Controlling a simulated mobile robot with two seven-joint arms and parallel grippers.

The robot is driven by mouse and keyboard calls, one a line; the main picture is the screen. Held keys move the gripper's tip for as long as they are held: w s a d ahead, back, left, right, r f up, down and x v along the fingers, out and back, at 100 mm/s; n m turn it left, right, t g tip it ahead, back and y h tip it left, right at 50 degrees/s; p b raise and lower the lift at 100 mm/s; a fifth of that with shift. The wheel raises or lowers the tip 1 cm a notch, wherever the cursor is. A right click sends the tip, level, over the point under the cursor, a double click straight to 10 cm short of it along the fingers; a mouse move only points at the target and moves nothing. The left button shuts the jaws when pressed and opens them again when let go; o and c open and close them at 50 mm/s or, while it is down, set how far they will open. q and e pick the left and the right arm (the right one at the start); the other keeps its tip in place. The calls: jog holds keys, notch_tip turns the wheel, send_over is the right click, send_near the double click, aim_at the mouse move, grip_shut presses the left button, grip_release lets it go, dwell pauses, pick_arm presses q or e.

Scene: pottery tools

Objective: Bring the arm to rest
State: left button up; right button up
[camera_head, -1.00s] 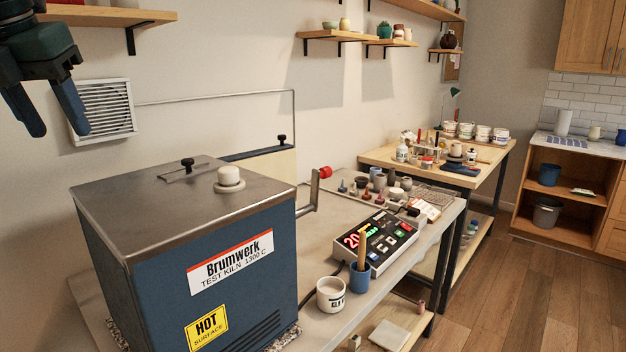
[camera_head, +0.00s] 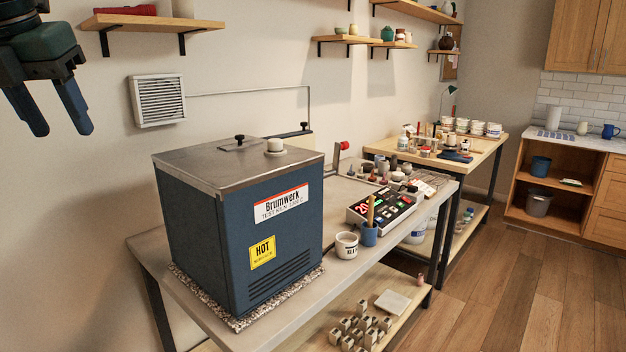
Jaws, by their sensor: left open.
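My left gripper (camera_head: 52,112) is at the upper left of the head view. Its two dark blue fingers hang downward, spread apart, with nothing between them. It is in the air, left of the blue kiln (camera_head: 238,225) and apart from everything. The rest of its arm is mostly cut off by the picture edge. My right gripper is not in view.
The kiln stands on a speckled slab on the grey table (camera_head: 310,300). A controller (camera_head: 385,208), a white pot (camera_head: 346,245) and a blue cup (camera_head: 369,235) stand right of it. A wall shelf (camera_head: 150,22) and vent (camera_head: 158,100) are near my gripper. Wooden floor at right is clear.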

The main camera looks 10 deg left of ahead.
pick_arm(q)
jog(key=w+d+f+n+t+h, duration=0.2)
jog(key=w+d+f+n+h, duration=0.15)
jog(key=f, duration=0.85)
jog(key=w+d+f+n+t+h, duration=0.25)
jog(key=f+h, duration=0.25)
jog(key=f, duration=0.6)
jog(key=w+d+f+n+t+h, duration=0.25)
jog(key=f+h, duration=0.25)
jog(key=f, duration=0.7)
jog(key=s+d+f+n+t+y, duration=0.2)
jog(key=s+d+f+n+y, duration=0.1)
jog(key=f+n, duration=0.45)
jog(key=s+d+f+n+t+y, duration=0.1)
jog(key=s+d+f+n+y, duration=0.25)
jog(key=f+n, duration=0.35)
jog(key=s+d+f+n+g+y, duration=0.2)
jog(key=s+d+f+n, duration=0.4)
jog(key=s+d+f, duration=0.4)
jog(key=shift+d+f+n+g, duration=0.15)
jog(key=shift+d+n+g, duration=0.15)
jog(key=shift+d+g, duration=0.65)
